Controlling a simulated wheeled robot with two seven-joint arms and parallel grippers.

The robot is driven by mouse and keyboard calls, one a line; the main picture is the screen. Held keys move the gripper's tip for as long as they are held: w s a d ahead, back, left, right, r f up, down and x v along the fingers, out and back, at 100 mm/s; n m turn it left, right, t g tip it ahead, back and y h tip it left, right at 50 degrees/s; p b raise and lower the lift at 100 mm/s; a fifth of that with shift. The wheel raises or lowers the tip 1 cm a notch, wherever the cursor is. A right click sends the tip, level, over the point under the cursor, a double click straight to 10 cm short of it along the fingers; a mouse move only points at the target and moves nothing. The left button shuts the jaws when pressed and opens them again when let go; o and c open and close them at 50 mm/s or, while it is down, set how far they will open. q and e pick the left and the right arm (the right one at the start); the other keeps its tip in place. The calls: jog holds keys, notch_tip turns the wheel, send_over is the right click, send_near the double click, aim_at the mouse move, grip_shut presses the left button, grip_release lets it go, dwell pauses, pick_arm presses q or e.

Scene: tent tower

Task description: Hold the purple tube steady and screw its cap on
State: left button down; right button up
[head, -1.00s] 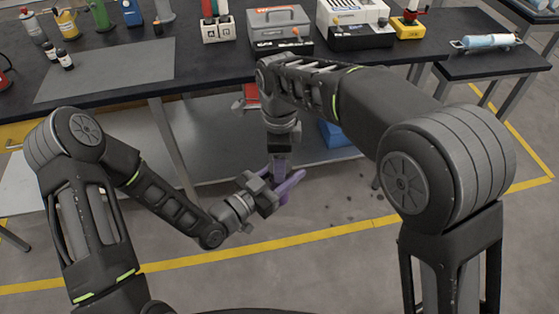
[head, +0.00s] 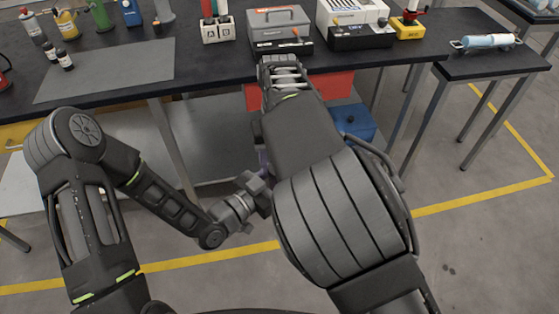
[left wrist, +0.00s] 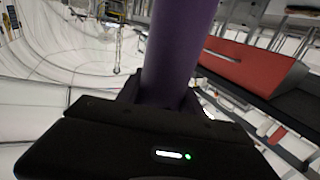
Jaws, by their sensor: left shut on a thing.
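The purple tube (left wrist: 178,50) stands up out of my left gripper (left wrist: 162,98) in the left wrist view. The left gripper is shut around it, and the tube's far end runs out of that picture. In the head view only a small strip of the tube (head: 263,158) shows above my left gripper (head: 260,187), below the bench's front edge. My right arm's large links cover most of that spot. My right gripper is hidden behind them, and I cannot see the cap.
A black workbench (head: 215,68) spans the back, holding a grey toolbox (head: 278,21) and a grey mat (head: 110,70). A blue container (head: 352,122) stands below it. A light-blue roll (head: 487,41) lies on the right-hand table. Open floor lies at the right.

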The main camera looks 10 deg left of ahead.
jog(key=o, duration=0.3)
jog(key=shift+r, duration=2.35)
jog(key=shift+c, duration=0.3)
